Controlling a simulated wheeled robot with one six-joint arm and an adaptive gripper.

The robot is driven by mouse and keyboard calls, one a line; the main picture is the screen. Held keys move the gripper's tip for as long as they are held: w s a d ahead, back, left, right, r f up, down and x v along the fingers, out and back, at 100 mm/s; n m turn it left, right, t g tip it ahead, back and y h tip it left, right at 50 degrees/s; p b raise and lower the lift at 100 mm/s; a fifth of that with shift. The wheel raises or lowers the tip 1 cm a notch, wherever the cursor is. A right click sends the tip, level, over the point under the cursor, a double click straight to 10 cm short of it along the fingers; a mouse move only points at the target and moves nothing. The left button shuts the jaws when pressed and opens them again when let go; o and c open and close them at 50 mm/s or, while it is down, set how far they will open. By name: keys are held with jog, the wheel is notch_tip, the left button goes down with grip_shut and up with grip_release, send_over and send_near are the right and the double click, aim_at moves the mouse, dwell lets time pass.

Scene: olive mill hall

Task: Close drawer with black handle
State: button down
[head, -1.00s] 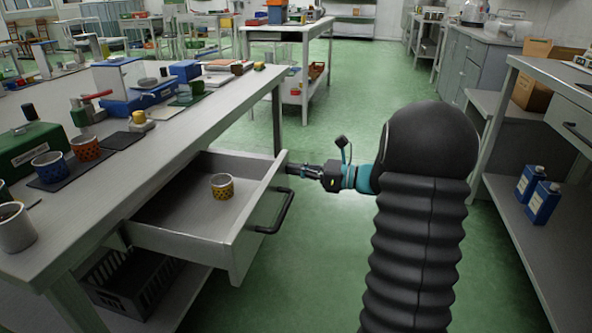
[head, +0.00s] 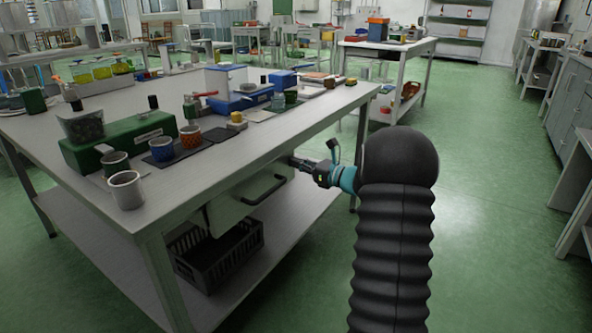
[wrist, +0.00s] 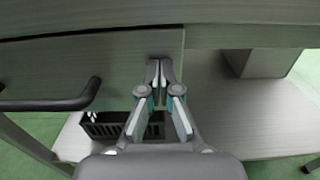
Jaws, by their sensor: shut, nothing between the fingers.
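The drawer (head: 238,203) has a grey front and a black bar handle (head: 265,190). Its front now sits close under the tabletop edge, and none of its inside shows. I cannot tell whether a small gap is left. My gripper (head: 293,161) is shut and empty at the right part of the drawer front, beside the handle. In the wrist view the fingertips (wrist: 159,64) meet or nearly touch the front panel (wrist: 112,68) near its right edge. The handle (wrist: 60,102) shows to their left there.
The workbench top (head: 205,160) carries mugs, a green box (head: 120,140) and a blue scale (head: 245,98). A black crate (head: 218,255) stands on the lower shelf (head: 130,235). Green floor (head: 480,230) is clear to the right. Another table (head: 385,50) stands behind.

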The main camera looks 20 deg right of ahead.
jog(key=shift+x, duration=1.1)
jog(key=shift+a+r, duration=0.1)
jog(key=shift+r, duration=0.05)
jog(key=b+v, duration=0.1)
jog(key=v, duration=1.3)
jog(key=shift+s, duration=0.1)
